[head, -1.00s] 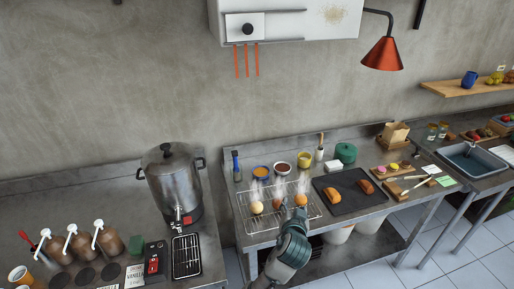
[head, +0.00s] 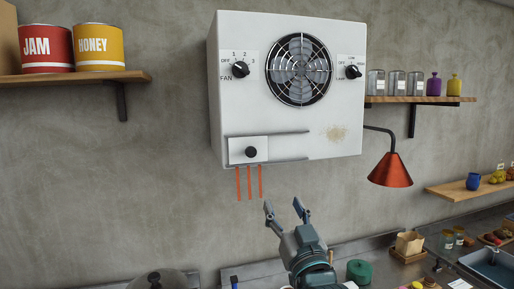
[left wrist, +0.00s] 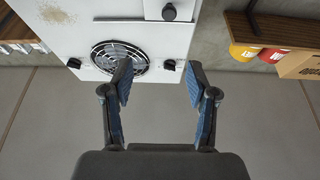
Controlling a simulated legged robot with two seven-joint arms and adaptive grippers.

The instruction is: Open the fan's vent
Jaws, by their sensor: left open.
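The white fan box (head: 235,100) hangs on the wall, with a round fan grille (head: 299,69) in its front. Low on its left is the vent's square white plate (head: 238,153) with a black knob (head: 251,152), at the left end of two horizontal rails (head: 290,133). Orange strips (head: 250,183) hang straight below the plate. My left gripper (head: 284,205) is open and empty, below the box and right of the strips, fingers up. In the left wrist view, the box appears upside down, with the knob (left wrist: 169,12) beyond the open fingers. My right gripper is not seen.
A fan dial (head: 240,69) and another dial (head: 352,72) flank the grille. A red lamp (head: 390,170) hangs right of the box. A shelf with jam (head: 47,49) and honey (head: 100,47) tins is at left.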

